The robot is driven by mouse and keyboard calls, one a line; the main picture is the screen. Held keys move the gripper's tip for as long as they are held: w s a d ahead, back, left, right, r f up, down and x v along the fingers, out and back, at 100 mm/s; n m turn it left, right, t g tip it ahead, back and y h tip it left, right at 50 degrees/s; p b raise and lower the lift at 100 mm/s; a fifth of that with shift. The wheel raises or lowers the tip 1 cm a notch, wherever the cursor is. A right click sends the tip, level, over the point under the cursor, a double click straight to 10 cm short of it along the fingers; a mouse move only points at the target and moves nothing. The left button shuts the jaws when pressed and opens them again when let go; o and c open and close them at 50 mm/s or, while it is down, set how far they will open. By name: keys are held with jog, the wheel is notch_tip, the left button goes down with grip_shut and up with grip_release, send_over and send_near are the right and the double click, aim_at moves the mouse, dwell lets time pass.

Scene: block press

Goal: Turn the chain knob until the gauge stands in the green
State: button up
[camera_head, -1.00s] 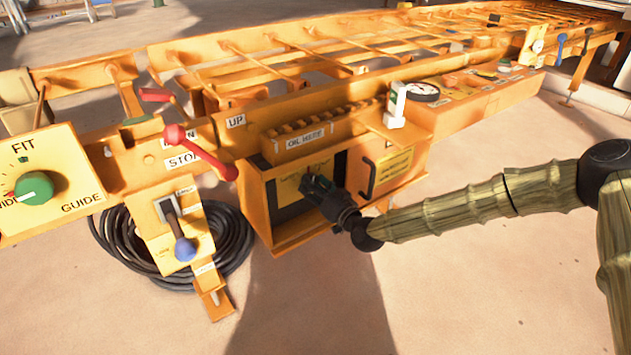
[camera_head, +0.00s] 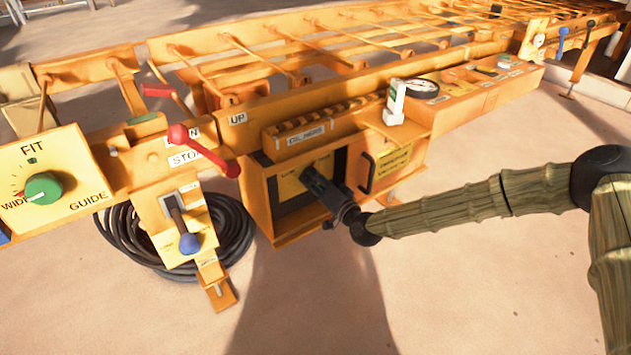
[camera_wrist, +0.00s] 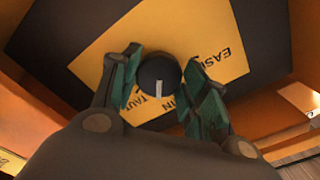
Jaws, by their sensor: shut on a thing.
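The chain knob (camera_wrist: 158,76) is a round black knob with a white mark, on a yellow plate (camera_wrist: 108,50). In the wrist view the lettering "EAS…", "…IN" and "TAUT" is partly covered. My gripper (camera_wrist: 160,84) has its green-padded fingers on either side of the knob, shut on it. In the head view my gripper (camera_head: 314,182) reaches into the open-fronted orange box (camera_head: 268,205) and hides the knob. A round white-faced gauge (camera_head: 422,88) sits on top of the machine. Its needle and any green band are too small to read.
A white and green upright piece (camera_head: 395,102) stands left of the gauge. A door with a black handle (camera_head: 367,172) is just right of my gripper. A red-knobbed lever (camera_head: 205,150), a blue-knobbed lever (camera_head: 188,240) and a green FIT knob (camera_head: 43,188) are farther left.

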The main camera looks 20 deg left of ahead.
jog(key=o, duration=1)
jog(key=v, duration=1.2)
